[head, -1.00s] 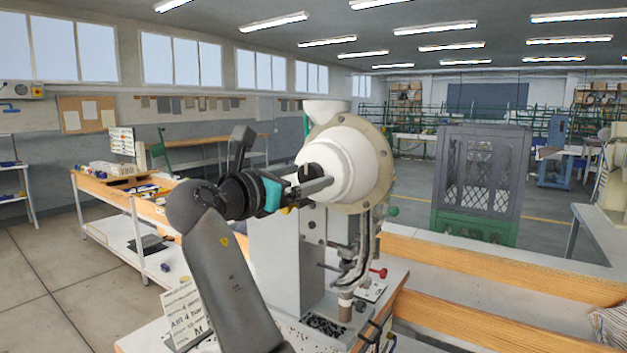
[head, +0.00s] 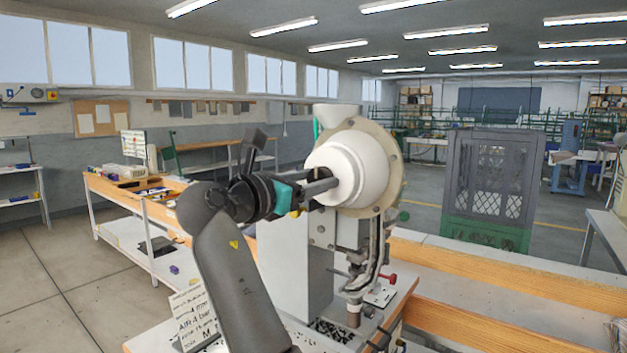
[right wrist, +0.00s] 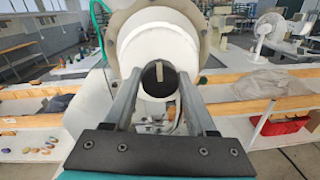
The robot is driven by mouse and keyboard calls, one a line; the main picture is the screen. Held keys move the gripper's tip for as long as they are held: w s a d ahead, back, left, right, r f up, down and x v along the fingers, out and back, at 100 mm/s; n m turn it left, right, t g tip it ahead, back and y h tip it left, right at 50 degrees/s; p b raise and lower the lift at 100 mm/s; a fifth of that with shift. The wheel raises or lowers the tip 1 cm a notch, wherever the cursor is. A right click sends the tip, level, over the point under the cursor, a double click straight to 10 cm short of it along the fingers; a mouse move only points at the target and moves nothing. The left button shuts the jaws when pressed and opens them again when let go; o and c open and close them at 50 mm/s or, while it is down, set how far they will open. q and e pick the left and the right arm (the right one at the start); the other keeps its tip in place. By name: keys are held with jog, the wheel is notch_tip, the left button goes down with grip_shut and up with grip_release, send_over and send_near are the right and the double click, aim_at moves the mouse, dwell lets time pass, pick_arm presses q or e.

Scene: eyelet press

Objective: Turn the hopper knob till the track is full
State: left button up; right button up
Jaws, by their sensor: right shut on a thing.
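The eyelet press carries a white round hopper (head: 357,172) with a beige flange. The dark hopper knob (right wrist: 158,80) is at the hopper's centre in the right wrist view, with a pale bar across its face. My right gripper (head: 329,184) is shut on the knob, one finger on each side of it. In the head view the fingers largely hide the knob. The curved track (head: 376,262) runs down from the hopper to the press head. I cannot tell how many eyelets are in it. My left gripper is not in view.
The press stands on a bench with a sign card (head: 192,318) and small dark parts (head: 332,328). A red-knobbed lever (head: 389,278) sticks out beside the track. A wood-edged bench (head: 490,265) runs to the right.

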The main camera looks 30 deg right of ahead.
jog(key=shift+c, duration=1.4)
